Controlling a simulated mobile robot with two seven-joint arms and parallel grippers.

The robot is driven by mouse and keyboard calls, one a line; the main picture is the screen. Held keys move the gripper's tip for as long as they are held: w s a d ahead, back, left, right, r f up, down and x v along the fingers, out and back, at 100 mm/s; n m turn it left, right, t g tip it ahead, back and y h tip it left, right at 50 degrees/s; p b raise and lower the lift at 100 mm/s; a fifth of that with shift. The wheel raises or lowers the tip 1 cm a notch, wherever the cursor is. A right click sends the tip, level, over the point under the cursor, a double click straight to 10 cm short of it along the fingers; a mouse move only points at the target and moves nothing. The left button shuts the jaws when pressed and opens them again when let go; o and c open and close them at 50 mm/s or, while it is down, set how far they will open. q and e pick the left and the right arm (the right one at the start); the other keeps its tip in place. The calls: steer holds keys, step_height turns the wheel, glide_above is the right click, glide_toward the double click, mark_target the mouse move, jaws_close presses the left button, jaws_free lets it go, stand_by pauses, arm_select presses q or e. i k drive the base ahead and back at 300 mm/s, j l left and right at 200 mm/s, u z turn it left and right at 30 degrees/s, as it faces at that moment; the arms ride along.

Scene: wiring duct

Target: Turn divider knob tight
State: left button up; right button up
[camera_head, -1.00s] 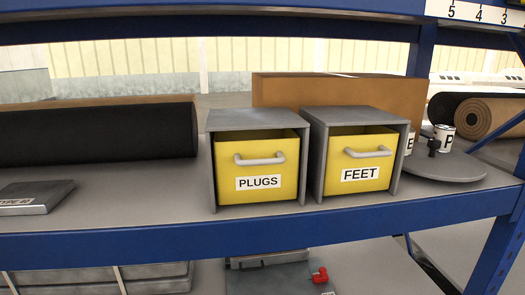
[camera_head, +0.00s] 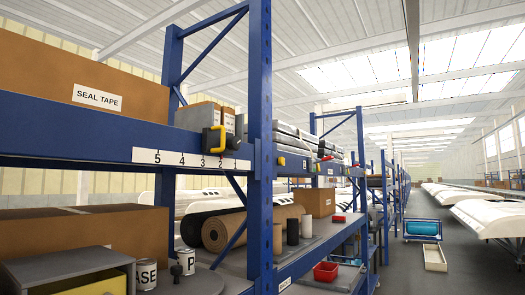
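Neither of my grippers is in view. I cannot make out for certain which part is the divider knob. A white numbered strip (camera_head: 190,159) runs along the blue upper shelf beam, with a small red mark near its right end. Above it, a yellow handle with a dark body (camera_head: 214,140) sits at the beam's edge. A small dark knob-like piece (camera_head: 176,269) stands beside the white cans on the lower shelf.
A SEAL TAPE box (camera_head: 75,88) stands on the upper shelf. A blue rack post (camera_head: 259,150) rises mid-view. Rolls (camera_head: 233,229), a red bin (camera_head: 326,271) and a blue tub (camera_head: 422,227) lie beyond. The aisle floor (camera_head: 400,270) at right has open room.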

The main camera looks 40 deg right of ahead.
mark_target(233, 143)
steer(key=l+z, duration=0.15)
steer(key=z, duration=0.8)
steer(key=k+l, duration=0.05)
